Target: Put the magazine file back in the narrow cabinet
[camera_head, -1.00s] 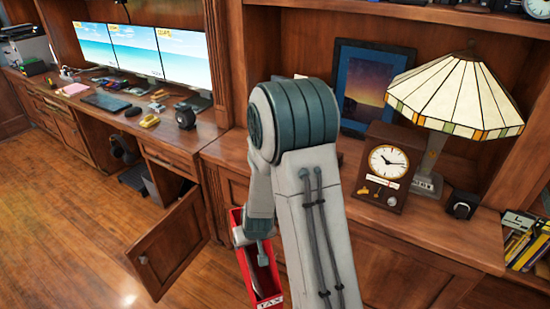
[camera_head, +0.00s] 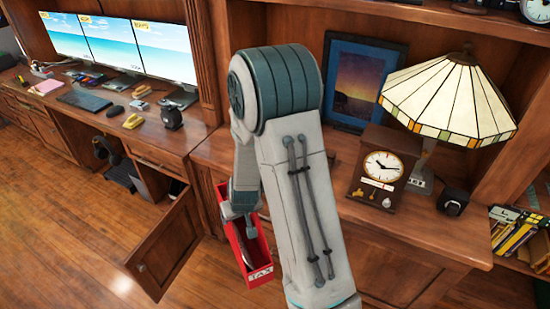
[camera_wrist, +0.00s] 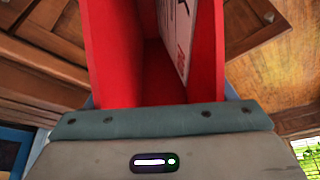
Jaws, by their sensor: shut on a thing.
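The red magazine file (camera_head: 262,271) has a white label reading TAX on its front edge. My gripper (camera_head: 240,212) is shut on it and holds it in the air, beside the desk and to the right of the open cabinet door. In the wrist view the file's red wall (camera_wrist: 110,55) rises beyond my gripper, with white papers inside; the fingertips are hidden there. The narrow cabinet (camera_head: 160,188) is under the desk, with its wooden door (camera_head: 165,245) swung open. Its inside is dark and only partly visible, with a dark thing at its upper right.
The counter at right holds a clock (camera_head: 378,175), a lamp (camera_head: 450,100) and a framed picture (camera_head: 362,80). The open door juts over the floor; floor (camera_head: 70,225) left of it is clear.

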